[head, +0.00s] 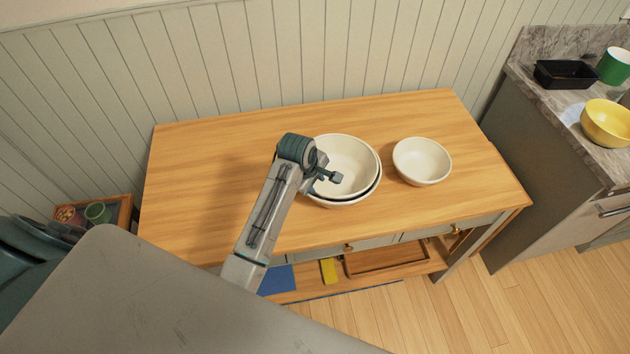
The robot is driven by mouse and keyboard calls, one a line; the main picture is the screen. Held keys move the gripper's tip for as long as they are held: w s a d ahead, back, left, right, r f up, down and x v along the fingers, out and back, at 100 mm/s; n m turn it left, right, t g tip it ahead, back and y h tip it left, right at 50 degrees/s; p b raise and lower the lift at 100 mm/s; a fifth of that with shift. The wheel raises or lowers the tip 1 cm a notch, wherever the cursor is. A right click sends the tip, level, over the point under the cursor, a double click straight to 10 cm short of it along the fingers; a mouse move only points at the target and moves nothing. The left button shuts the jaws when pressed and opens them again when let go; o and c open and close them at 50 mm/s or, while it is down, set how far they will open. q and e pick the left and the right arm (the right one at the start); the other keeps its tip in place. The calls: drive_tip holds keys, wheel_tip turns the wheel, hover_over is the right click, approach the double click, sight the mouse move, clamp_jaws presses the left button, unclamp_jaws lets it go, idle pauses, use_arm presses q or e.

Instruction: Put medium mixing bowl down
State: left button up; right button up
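Two cream mixing bowls sit nested on the wooden table (215,150). The upper bowl (348,158) lies inside a slightly larger lower bowl (345,203), with a dark gap between their rims at the front and right. My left gripper (333,177) is at the left front rim of the upper bowl, with its fingertips over the bowl's inside. Its wrist hides part of the left rim, so I cannot tell whether the fingers close on it. A smaller cream bowl (422,161) stands apart to the right. My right gripper is not in view.
The table's left half and back strip are clear. A wood-panelled wall rises behind it. At right, a stone counter holds a black tray (565,74), a yellow bowl (606,123) and a green cup (614,66). A wooden tray (388,260) lies on the shelf below.

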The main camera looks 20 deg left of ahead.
use_arm(q)
drive_tip(key=shift+w+r, duration=0.1)
drive_tip(key=shift+r, duration=0.25)
drive_tip(key=b+v, duration=0.1)
drive_tip(key=v, duration=1.1)
drive_tip(key=shift+r+b, duration=0.3)
drive_tip(key=shift+b, duration=0.05)
drive_tip(key=shift+f, duration=0.1)
